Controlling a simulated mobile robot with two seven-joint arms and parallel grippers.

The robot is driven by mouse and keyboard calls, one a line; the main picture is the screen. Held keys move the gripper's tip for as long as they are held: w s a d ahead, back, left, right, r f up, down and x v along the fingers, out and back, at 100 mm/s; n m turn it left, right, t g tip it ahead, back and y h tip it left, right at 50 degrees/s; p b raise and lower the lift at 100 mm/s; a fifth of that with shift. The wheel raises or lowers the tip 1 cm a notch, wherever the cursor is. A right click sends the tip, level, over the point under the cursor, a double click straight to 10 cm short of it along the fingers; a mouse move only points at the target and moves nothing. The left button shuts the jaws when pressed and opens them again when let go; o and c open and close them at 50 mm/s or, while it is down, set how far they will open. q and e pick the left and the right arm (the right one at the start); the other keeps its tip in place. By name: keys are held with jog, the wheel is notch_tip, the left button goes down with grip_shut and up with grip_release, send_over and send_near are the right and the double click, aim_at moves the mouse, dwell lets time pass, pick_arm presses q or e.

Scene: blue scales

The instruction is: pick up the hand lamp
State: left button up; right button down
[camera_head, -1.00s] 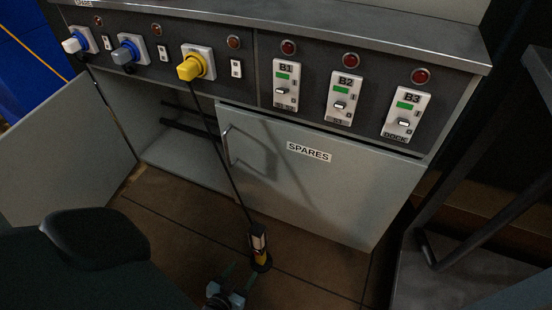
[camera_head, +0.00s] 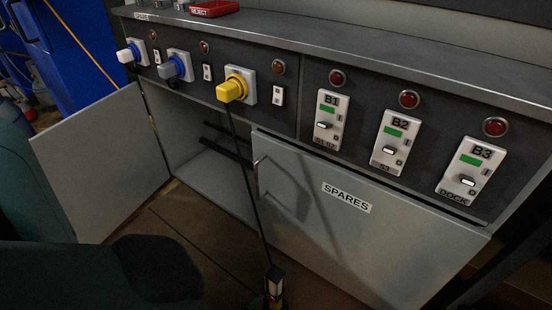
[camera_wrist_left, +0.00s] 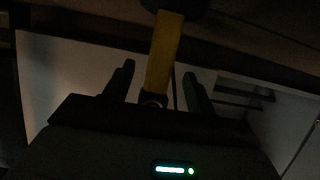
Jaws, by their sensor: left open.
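The hand lamp (camera_head: 274,286) is at the bottom edge of the head view, with a dark upper part and a little yellow below. A black cord (camera_head: 249,190) runs from it up to a yellow plug (camera_head: 236,86) on the panel. In the left wrist view its yellow handle (camera_wrist_left: 166,50) lies between the two fingers of my left gripper (camera_wrist_left: 158,72). The fingers are apart, with gaps visible on both sides of the handle. The head view does not clearly show this gripper. My right gripper is in neither current view.
The grey SPARES door (camera_head: 370,235) stands beside the lamp cord. An open cabinet door (camera_head: 105,165) is on the left. The panel carries switches B1 (camera_head: 325,120), B2 (camera_head: 391,143) and B3 (camera_head: 464,172). A red tray (camera_head: 214,8) sits on the top.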

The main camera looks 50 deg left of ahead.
aim_at(274, 302)
pick_arm(q)
jog(key=b+x, duration=0.2)
jog(key=x, duration=0.2)
jog(key=shift+w+f, duration=0.15)
jog(key=shift+w, duration=0.2)
pick_arm(e)
jog(key=shift+w+f, duration=0.65)
jog(key=shift+f, duration=0.35)
pick_arm(q)
jog(key=c, duration=0.6)
grip_shut()
pick_arm(e)
jog(key=shift+s, duration=0.6)
